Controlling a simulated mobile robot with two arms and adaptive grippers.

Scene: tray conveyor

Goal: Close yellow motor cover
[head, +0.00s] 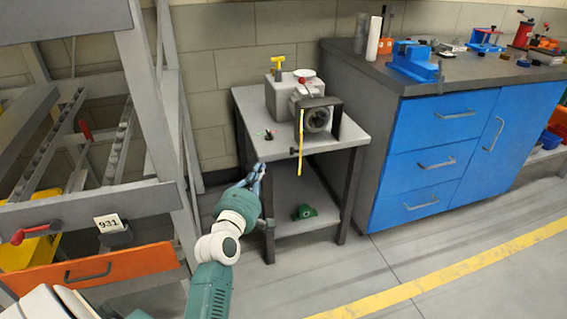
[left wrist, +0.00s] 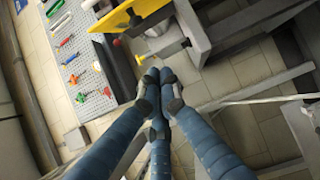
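The yellow motor cover (head: 298,135) shows nearly edge-on in the head view, as a thin upright strip at the front of the grey motor unit (head: 318,118) on the small table. It stands swung away from the round motor face, which is exposed. In the left wrist view the cover is a yellow panel (left wrist: 132,14) at the top. My left gripper (head: 258,172) is in front of the table's left front corner, below and left of the cover, apart from it. Its blue fingertips (left wrist: 158,76) are together with nothing between them. My right gripper is not in view.
The small grey table (head: 342,140) has a lower shelf with a green part (head: 304,212). A blue-fronted workbench (head: 440,120) stands right of it. A grey rack (head: 150,110) with an orange drawer (head: 110,268) is on the left. The floor at front right is clear.

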